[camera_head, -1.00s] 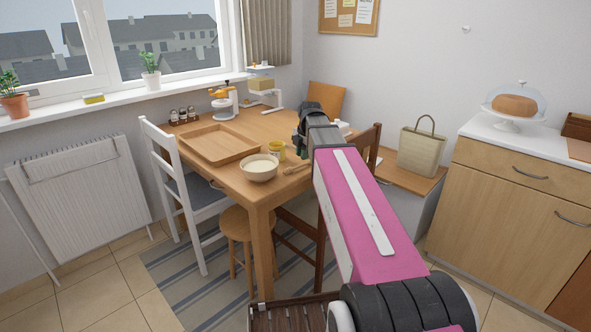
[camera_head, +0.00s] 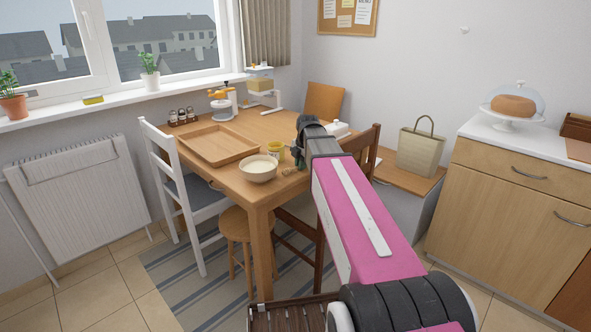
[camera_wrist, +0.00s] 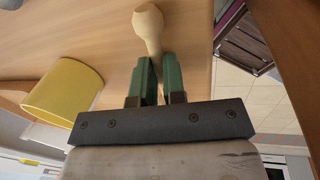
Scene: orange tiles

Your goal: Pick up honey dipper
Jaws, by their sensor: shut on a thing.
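The honey dipper (camera_wrist: 148,27) is pale wood with a rounded end. In the wrist view it sticks out beyond the green fingers of my gripper (camera_wrist: 155,72), which are shut on it. In the head view only the dipper's head (camera_head: 287,171) shows, by the table's front edge. My gripper (camera_head: 301,158) covers the rest of it. I cannot tell whether the dipper still touches the wooden table (camera_head: 262,196).
A white bowl (camera_head: 258,174) of pale contents stands left of the dipper. A yellow jar (camera_head: 275,150) stands close to my gripper and shows in the wrist view (camera_wrist: 62,92). A wooden tray (camera_head: 245,153) lies behind. Chairs and a stool (camera_head: 235,222) surround the table.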

